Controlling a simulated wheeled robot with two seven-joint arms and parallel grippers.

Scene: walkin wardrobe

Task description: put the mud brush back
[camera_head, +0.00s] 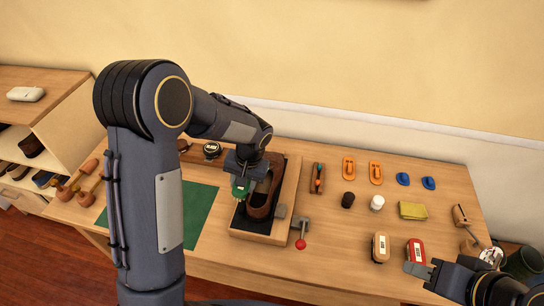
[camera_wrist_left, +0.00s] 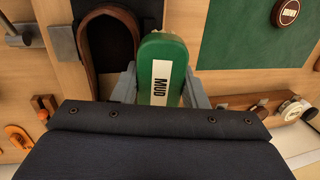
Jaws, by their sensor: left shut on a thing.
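The mud brush has a green back with a white MUD label. My left gripper (camera_head: 242,184) is shut on the mud brush (camera_wrist_left: 152,52), with one grey finger on each side of it. In the head view the brush (camera_head: 239,188) is beside a brown shoe (camera_head: 261,202), at the left edge of a wooden holder (camera_head: 257,237) with a black lining. I cannot tell whether the brush touches the shoe or holder. My right gripper (camera_head: 418,269) is at the lower right, over the table's front; its jaw opening is unclear.
A green mat (camera_head: 197,215) lies left of the holder. A red-knobbed lever (camera_head: 301,243) sticks out at the holder's right. Two labelled brushes (camera_head: 381,247) (camera_head: 415,252) lie near my right gripper. Small jars, orange pieces and a yellow sponge (camera_head: 413,210) stand on the table's right half.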

